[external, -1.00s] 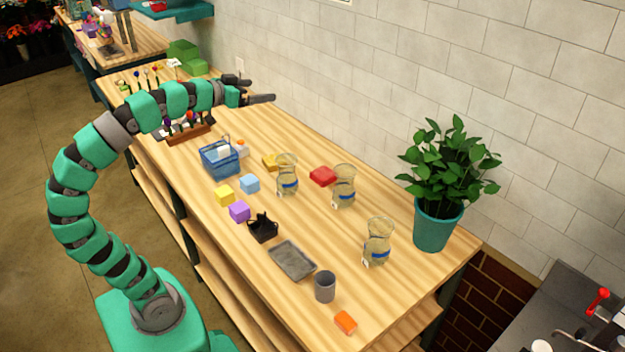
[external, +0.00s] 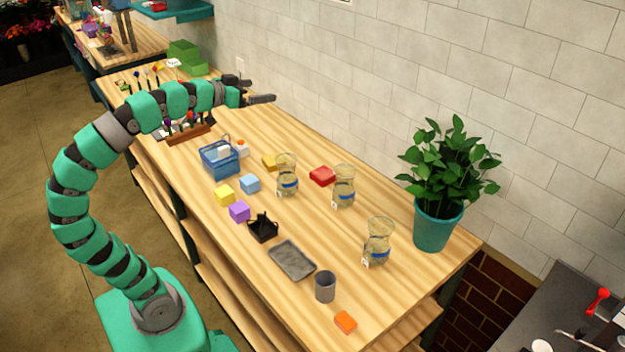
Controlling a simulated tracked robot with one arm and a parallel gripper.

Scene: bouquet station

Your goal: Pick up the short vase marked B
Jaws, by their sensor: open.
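Three similar clear glass vases with blue bands stand upright on the wooden table: a left vase (external: 287,175), a middle vase (external: 343,187) and a right vase (external: 377,242) nearest the plant. Each has a small white tag near its base, but the letters are too small to read, so I cannot tell which is marked B. My gripper (external: 262,92) is open and empty, held above the far part of the table near the wall, up and left of the vases and apart from them.
A blue basket (external: 219,158), black caddy (external: 263,228), grey tray (external: 292,260), grey cup (external: 325,287) and potted plant (external: 438,222) also stand on the table.

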